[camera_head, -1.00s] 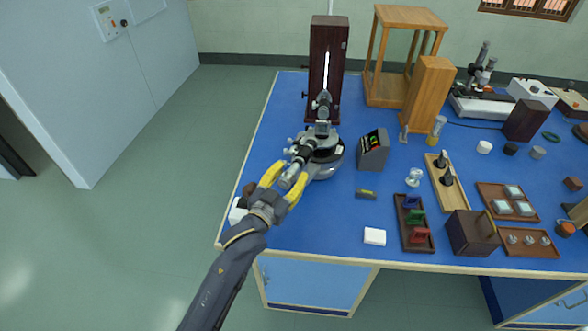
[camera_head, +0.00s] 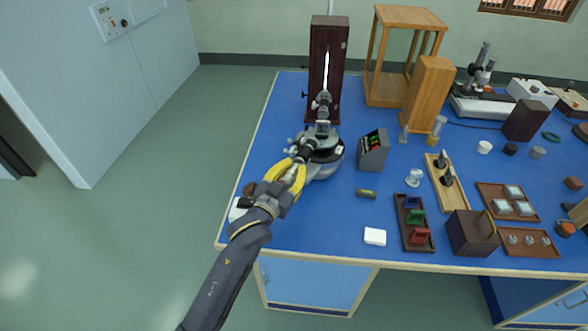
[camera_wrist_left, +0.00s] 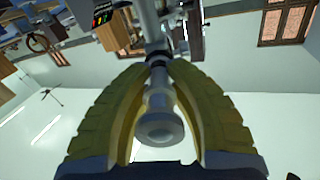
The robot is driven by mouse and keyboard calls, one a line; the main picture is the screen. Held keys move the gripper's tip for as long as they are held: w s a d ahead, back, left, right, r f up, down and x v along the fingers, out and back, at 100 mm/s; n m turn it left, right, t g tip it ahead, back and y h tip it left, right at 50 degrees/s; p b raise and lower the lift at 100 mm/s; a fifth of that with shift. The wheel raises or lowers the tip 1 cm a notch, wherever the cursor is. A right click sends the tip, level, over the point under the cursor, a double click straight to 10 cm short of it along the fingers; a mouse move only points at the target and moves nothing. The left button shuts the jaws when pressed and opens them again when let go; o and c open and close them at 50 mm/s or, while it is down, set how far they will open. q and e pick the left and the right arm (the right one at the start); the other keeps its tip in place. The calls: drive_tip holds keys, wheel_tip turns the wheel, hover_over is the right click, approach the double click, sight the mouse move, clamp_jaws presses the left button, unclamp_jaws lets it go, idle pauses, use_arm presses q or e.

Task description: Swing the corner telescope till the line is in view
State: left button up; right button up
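The spectrometer (camera_head: 325,158) stands near the left end of the blue bench, with its grey round base and upright parts. Its telescope (camera_head: 302,152) points toward the front left, and my left gripper's yellow fingers (camera_head: 291,168) are around its near end. In the left wrist view the eyepiece end (camera_wrist_left: 160,128) sits between the two fingers (camera_wrist_left: 161,66), whose tips meet the tube from both sides. The small display box (camera_head: 373,150), with coloured marks on its dark face, stands to the right of the spectrometer. My right gripper is out of view.
A tall dark lamp housing (camera_head: 325,75) with a bright slit stands behind the spectrometer. A small level (camera_head: 366,193), a white block (camera_head: 375,236) and a rack of coloured pieces (camera_head: 414,222) lie to the right. Open floor (camera_head: 140,220) lies left of the bench.

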sight(285, 185)
use_arm(q)
clamp_jaws()
drive_tip(key=shift+d, duration=0.15)
drive_tip(key=o, duration=0.8)
unclamp_jaws()
drive_tip(key=shift+s, duration=0.1)
drive_tip(key=v, duration=1.2)
drive_tip(key=shift+f, duration=0.1)
